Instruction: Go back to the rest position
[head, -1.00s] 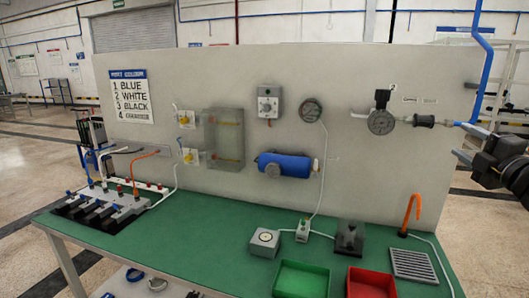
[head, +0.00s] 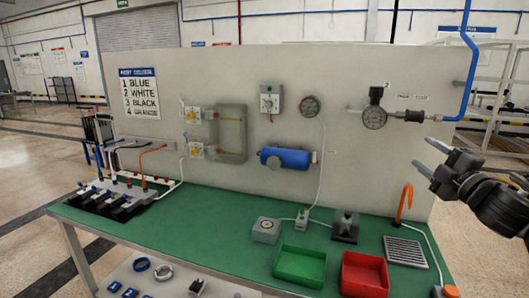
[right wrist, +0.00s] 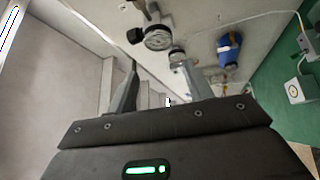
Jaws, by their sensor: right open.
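My right gripper (head: 428,158) is at the right side of the head view, in front of the grey panel's right edge and above the right end of the green bench. Its two fingers are apart and nothing is between them. In the right wrist view the open fingers (right wrist: 160,90) point toward the panel, with a pressure gauge (right wrist: 158,38) beyond them. My left gripper does not show in the head view.
The green bench (head: 210,222) carries a green tray (head: 300,265), a red tray (head: 364,274), a drain grate (head: 405,251) and an orange spout (head: 404,203). The upright panel (head: 370,160) holds a blue cylinder (head: 286,158) and gauges. Floor left of the bench is clear.

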